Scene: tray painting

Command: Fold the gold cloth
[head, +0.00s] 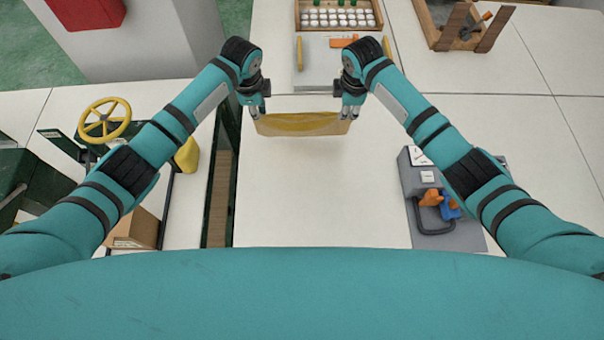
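The gold cloth (300,125) hangs between my two grippers over the white table, in the upper middle of the head view. It looks like a wide strip with a slightly sagging top edge. My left gripper (259,112) is at its left end and my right gripper (349,111) is at its right end. Both seem shut on the cloth's corners, though the fingertips are small here. A faint shadow under the cloth suggests it is held above the table.
A grey board (312,76) lies behind the cloth, below a wooden tray of white and green pieces (338,19). A grey fixture with a black handle (446,222) stands at right. A wooden box (462,30) is at top right. The white table (310,200) is clear in front.

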